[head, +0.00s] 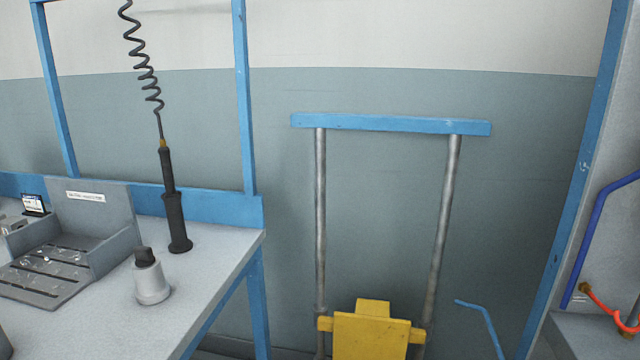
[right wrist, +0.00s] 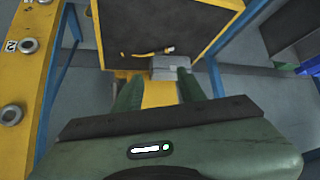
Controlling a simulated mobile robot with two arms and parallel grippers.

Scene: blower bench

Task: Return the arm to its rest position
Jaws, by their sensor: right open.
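My right gripper (right wrist: 158,78) shows in the right wrist view, with its two green fingers spread apart. I see nothing held between the fingers. Beyond the fingertips are a small grey block (right wrist: 163,66) and a yellow surface (right wrist: 158,95); I cannot tell whether the fingers touch either. Neither of my arms nor grippers shows in the head view, and my left gripper is not in view.
A grey bench (head: 100,325) at left bears a parts tray (head: 40,285), a grey cylinder (head: 151,283) and a dark driver (head: 175,210) under a coiled cable. A yellow carriage (head: 370,335) sits between two rails. A dark yellow-edged panel (right wrist: 150,25) lies beyond my right gripper.

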